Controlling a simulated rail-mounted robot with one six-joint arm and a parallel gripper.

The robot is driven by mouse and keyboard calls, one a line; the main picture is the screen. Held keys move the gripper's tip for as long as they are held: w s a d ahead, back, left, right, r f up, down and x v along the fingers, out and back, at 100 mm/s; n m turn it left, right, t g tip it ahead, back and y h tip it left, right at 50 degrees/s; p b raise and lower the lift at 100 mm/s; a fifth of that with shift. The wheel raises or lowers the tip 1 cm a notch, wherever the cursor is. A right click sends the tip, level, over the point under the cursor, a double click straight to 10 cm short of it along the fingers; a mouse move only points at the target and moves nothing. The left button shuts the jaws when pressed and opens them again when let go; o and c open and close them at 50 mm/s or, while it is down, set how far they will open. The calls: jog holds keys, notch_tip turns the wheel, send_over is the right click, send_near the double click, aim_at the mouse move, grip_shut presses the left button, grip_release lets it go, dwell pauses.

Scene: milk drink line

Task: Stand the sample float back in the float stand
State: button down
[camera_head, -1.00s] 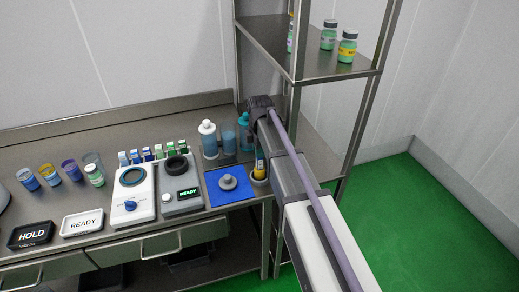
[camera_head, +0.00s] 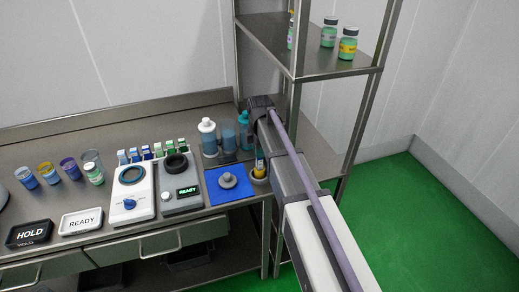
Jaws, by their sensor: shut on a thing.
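The sample float (camera_head: 260,163), a slim piece with a yellow part, is upright at the right end of the bench. Its lower end is at the mouth of the small round float stand (camera_head: 259,180); whether it rests on the bottom cannot be seen. My gripper (camera_head: 257,142) is above the stand and shut on the float's upper part. My own arm covers most of the fingers and the right side of the float.
A blue mat (camera_head: 215,195) with a grey knobbed weight (camera_head: 228,180) lies left of the stand. A white-capped bottle (camera_head: 208,138) and a teal bottle (camera_head: 244,130) stand close behind. A steel shelf post (camera_head: 291,110) rises right beside my gripper.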

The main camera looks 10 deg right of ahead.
jog(key=shift+f, duration=0.25)
jog(key=c, duration=1.3)
grip_release()
jog(key=shift+r, duration=0.1)
jog(key=shift+o, duration=0.2)
notch_tip(320, 180, up, 11)
jog(key=p, duration=1.1)
